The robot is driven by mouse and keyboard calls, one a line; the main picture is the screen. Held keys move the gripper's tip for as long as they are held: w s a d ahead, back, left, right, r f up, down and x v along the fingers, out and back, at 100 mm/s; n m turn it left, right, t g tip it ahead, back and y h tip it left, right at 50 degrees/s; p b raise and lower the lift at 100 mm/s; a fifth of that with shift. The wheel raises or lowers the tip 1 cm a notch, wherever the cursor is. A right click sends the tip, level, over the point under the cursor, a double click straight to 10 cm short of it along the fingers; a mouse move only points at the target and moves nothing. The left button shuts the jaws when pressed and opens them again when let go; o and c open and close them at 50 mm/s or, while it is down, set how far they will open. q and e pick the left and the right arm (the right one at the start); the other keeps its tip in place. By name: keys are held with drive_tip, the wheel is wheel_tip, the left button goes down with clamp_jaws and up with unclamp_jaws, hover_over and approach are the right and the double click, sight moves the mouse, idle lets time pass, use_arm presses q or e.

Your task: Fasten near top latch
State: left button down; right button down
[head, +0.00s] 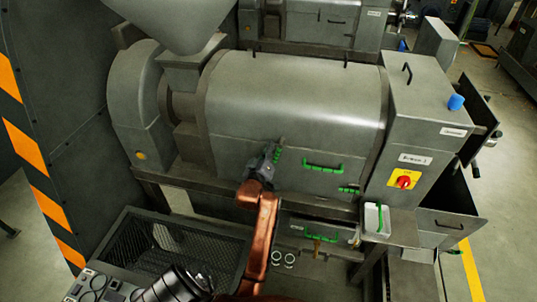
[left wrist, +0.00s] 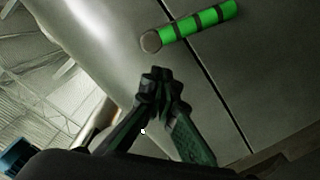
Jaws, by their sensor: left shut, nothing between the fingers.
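A latch with a green, dark-banded handle (head: 279,151) is on the side of the grey press housing, just beyond my left gripper. In the left wrist view the latch handle (left wrist: 205,20) slants up to the right from a round grey pivot, across a dark seam in the housing. My left gripper (head: 267,163) is close to the housing. In the left wrist view its fingers (left wrist: 161,82) are shut with nothing between them, and the tips appear just below the pivot. I cannot tell whether they touch the housing. A second green-banded latch (head: 349,190) is lower right. My right gripper is not in view.
A green handle (head: 323,167) is on the housing panel, right of my left gripper. A control box with a red switch (head: 403,181) stands at the right. A dark mesh bin (head: 120,246) is at lower left.

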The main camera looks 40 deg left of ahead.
use_arm(q)
wheel_tip(320, 180, up, 2)
drive_tip(key=shift+r, duration=0.25)
drive_tip(key=shift+f, duration=0.15)
idle(0.4)
